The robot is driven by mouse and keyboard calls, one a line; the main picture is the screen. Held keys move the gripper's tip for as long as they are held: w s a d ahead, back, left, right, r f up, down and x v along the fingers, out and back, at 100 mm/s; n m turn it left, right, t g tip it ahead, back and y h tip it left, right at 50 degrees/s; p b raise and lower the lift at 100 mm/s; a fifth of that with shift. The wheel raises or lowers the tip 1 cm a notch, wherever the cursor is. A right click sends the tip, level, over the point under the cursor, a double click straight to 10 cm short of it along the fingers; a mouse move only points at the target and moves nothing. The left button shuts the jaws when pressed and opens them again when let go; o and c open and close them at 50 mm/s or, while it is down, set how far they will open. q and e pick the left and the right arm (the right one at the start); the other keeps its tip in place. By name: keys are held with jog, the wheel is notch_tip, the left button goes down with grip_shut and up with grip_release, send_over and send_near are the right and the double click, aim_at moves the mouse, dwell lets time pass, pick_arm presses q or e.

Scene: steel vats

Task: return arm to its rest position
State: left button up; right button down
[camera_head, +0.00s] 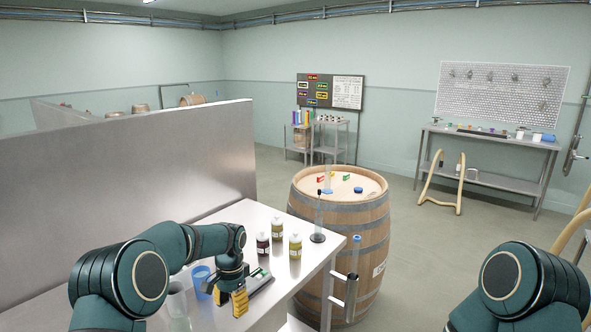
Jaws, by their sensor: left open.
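My left arm comes in from the lower left and bends over the steel table (252,213). Its left gripper (231,298), with yellow fingertips, points down low over the table. It is open. I cannot tell whether the fingers touch anything. Only a rounded part of my right arm shows at the lower right; its gripper is out of view.
A dark bottle (263,244) and two yellowish bottles (295,247) stand near the gripper. A thin cylinder on a dark base (318,222) is at the table's edge. A wooden barrel (372,240) stands close right. A steel partition (140,165) borders the left side.

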pick_arm(q)
jog(key=s+d+f+n+t+h+b, duration=0.1)
jog(key=s+d+f+n+h+b, duration=0.15)
jog(key=s+f, duration=0.6)
jog(key=s+d+f+n+t+h+b, duration=0.15)
jog(key=s+d+f, duration=0.35)
jog(key=f, duration=0.6)
jog(key=s+f+n+b, duration=0.1)
jog(key=s+f+n, duration=0.1)
jog(key=s, duration=0.5)
jog(key=s+f+n+t+b, duration=0.1)
jog(key=s+n, duration=0.2)
jog(key=s, duration=0.5)
jog(key=shift+a+f+h, duration=0.3)
jog(key=shift+a+f, duration=0.1)
pick_arm(e)
notch_tip(320, 180, down, 7)
jog(key=shift+a, duration=0.2)
jog(key=shift+f, duration=0.15)
